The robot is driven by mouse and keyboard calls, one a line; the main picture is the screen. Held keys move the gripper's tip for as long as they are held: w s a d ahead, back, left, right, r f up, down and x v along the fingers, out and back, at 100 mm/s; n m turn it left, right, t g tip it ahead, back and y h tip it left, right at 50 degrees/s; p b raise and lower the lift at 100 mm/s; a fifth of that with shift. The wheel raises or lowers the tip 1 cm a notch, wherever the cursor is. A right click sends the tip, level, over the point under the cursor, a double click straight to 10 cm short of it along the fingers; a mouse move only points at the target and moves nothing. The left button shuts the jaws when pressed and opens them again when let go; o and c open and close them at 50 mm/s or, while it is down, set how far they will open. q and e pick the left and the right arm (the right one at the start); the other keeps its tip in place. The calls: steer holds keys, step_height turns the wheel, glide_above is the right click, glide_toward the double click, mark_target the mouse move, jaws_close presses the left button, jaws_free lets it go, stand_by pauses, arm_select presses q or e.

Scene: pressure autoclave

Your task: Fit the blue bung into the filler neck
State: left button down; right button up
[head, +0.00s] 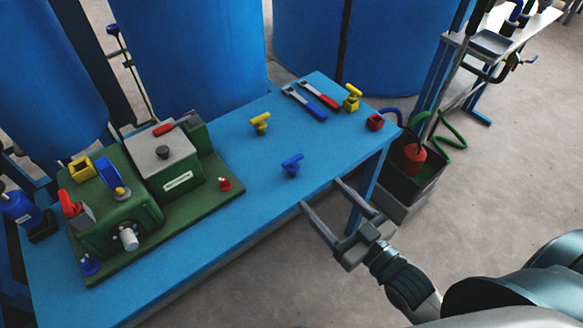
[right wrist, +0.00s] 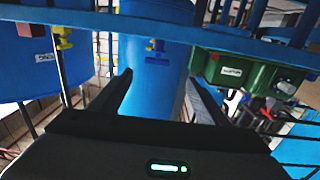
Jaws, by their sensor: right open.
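The blue bung (head: 291,165), a small piece with a T-shaped handle, stands on the blue table near its front edge. It also appears in the right wrist view (right wrist: 157,48), beyond and between my fingers. The green autoclave (head: 112,218) stands on the table at the left, with a short pale stub (head: 129,239) on its front side. I cannot tell for sure which fitting is the filler neck. My right gripper (head: 321,193) is open and empty, just off the table's front edge, to the lower right of the bung and apart from it. My left gripper is not in view.
Two yellow T-handled pieces (head: 260,123) (head: 352,98) and two wrenches (head: 312,101) are on the table behind the bung. A red block (head: 375,122) sits at the right end. A dark bin (head: 413,168) stands beside the table. The tabletop around the bung is clear.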

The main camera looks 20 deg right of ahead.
mark_target(293, 162)
steer(key=shift+w, duration=0.15)
steer(key=p+x, duration=0.1)
steer(key=x, duration=1)
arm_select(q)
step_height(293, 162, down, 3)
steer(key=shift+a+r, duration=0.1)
arm_select(e)
steer(key=shift+w+a, duration=0.1)
steer(key=shift+w, duration=0.35)
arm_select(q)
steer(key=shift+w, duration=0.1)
arm_select(e)
steer(key=shift+w, duration=0.5)
steer(key=x, duration=0.3)
steer(key=shift+w+r+p, duration=0.15)
steer(key=shift+w+p, duration=0.15)
steer(key=shift+w, duration=0.15)
steer(key=shift+w+a, duration=0.1)
steer(key=shift+w, duration=0.1)
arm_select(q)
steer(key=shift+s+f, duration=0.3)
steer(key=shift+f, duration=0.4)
